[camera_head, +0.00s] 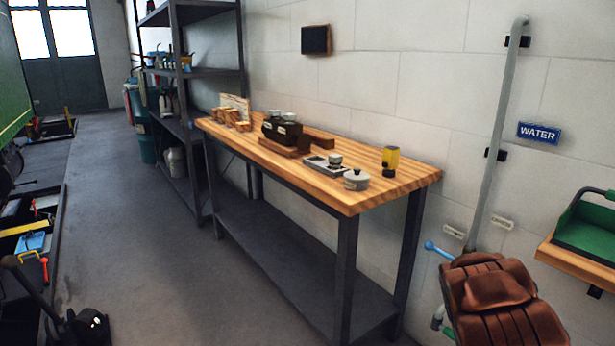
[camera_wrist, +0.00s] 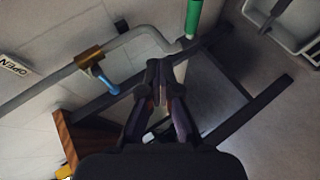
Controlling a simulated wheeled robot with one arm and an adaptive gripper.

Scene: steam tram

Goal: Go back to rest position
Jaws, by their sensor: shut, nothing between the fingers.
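My gripper (camera_wrist: 160,72) shows in the wrist view with its two dark fingers together at the tips. It holds nothing. A grey pipe with a brass valve (camera_wrist: 88,58) and a blue lever (camera_wrist: 105,81) lies to the left of the fingertips. I cannot tell how far apart they are, but they look separate. In the head view the blue lever (camera_head: 437,249) is at the wall beside the workbench. My gripper is not clearly seen there.
A wooden-topped workbench (camera_head: 345,203) carries wooden blocks, a dark device, a lidded pot and a yellow item. A brown padded thing (camera_head: 500,300) is at the lower right, near a green tray (camera_head: 588,232). A dark shelf (camera_head: 200,75) stands behind. Floor (camera_head: 150,250) left of the bench is clear.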

